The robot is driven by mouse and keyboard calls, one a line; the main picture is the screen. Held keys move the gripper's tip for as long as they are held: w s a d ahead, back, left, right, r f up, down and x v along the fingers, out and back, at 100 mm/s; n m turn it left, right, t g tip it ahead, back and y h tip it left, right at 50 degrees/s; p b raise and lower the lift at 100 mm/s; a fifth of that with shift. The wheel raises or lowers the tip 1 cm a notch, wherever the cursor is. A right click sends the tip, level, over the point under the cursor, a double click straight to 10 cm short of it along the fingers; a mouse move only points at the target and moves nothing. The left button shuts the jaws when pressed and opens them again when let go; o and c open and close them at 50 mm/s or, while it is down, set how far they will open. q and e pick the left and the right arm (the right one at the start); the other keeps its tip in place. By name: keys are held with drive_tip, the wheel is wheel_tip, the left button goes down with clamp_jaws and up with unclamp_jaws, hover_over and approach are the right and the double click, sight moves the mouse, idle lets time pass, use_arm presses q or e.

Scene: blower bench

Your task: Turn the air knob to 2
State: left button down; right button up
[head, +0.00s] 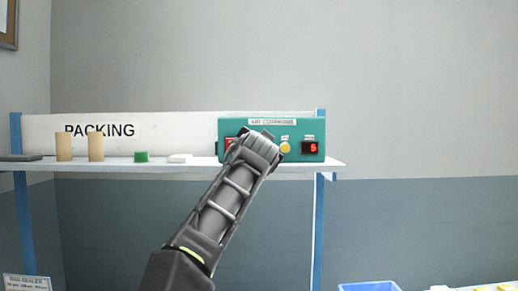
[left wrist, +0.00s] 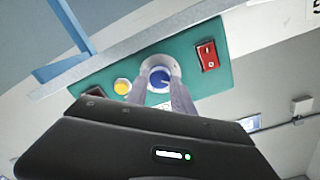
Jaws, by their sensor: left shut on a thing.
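The teal air control box (head: 297,131) stands on the right end of a shelf; it also shows in the left wrist view (left wrist: 107,75). The blue air knob (left wrist: 159,79) sits on a pale round plate on its face. My left gripper (head: 258,147) is at the box, and its fingers (left wrist: 163,85) are shut on the knob, one on each side. The knob is hidden behind my gripper in the head view. A red digit display (head: 312,148) on the box seems to read 5. My right gripper is not in view.
A yellow button (head: 285,148) is close to the right of my gripper, and a red switch (left wrist: 207,56) is on the knob's other side. Two tan cylinders (head: 96,147), a green piece (head: 141,156) and a white piece (head: 180,158) stand left on the shelf. A blue bin (head: 368,287) is below.

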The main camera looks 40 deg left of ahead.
use_arm(q)
drive_tip(key=shift+f, duration=0.15)
drive_tip(key=c, duration=1.1)
unclamp_jaws()
drive_tip(key=b+v, duration=0.4)
drive_tip(key=v, duration=0.3)
drive_tip(key=shift+s+d, duration=0.25)
drive_tip(key=shift+s, duration=0.1)
